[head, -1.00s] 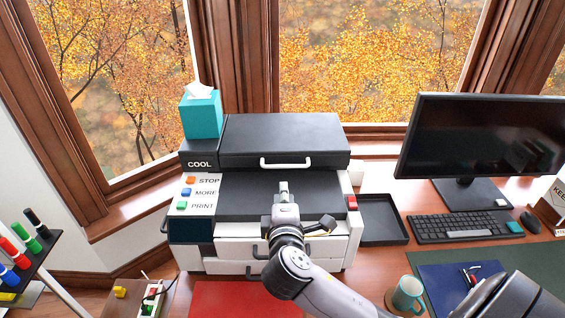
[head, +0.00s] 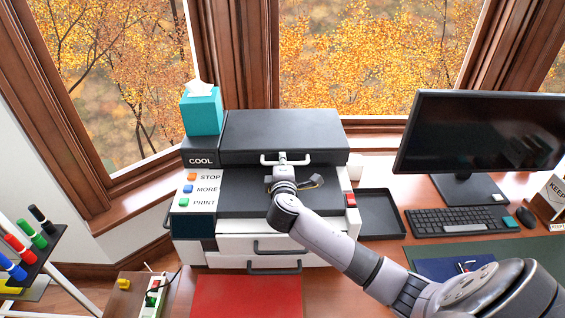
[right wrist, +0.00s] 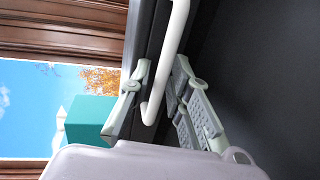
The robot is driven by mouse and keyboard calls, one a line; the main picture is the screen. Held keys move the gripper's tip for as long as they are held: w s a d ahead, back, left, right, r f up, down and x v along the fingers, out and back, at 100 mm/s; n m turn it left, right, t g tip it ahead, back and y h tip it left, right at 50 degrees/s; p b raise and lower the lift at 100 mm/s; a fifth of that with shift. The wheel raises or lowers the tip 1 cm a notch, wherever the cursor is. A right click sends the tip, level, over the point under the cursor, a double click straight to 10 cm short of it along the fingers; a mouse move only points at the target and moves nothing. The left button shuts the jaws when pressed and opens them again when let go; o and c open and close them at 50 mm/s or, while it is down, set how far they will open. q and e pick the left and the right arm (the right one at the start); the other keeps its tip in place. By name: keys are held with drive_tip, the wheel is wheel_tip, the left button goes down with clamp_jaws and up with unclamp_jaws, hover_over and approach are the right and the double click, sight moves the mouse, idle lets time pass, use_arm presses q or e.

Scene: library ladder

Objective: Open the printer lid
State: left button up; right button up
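The printer has a black lid (head: 275,130), which lies shut at its top with a white bar handle (head: 302,162) on its front edge. My right gripper (head: 283,157) is at this handle, over the printer's black tray area. In the right wrist view the white handle (right wrist: 168,70) passes between the two fingers of the right gripper (right wrist: 160,72). The fingers are spread, with gaps visible beside the handle, so the gripper looks open around it. My left gripper is not in view.
A teal tissue box (head: 202,110) stands on the printer's top left, beside the lid. A monitor (head: 478,135) and keyboard (head: 460,222) are to the right. A black tray (head: 381,212) lies beside the printer. A marker rack (head: 30,255) stands at the left.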

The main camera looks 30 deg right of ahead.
clamp_jaws()
drive_tip(key=shift+f, duration=0.1)
idle(0.6)
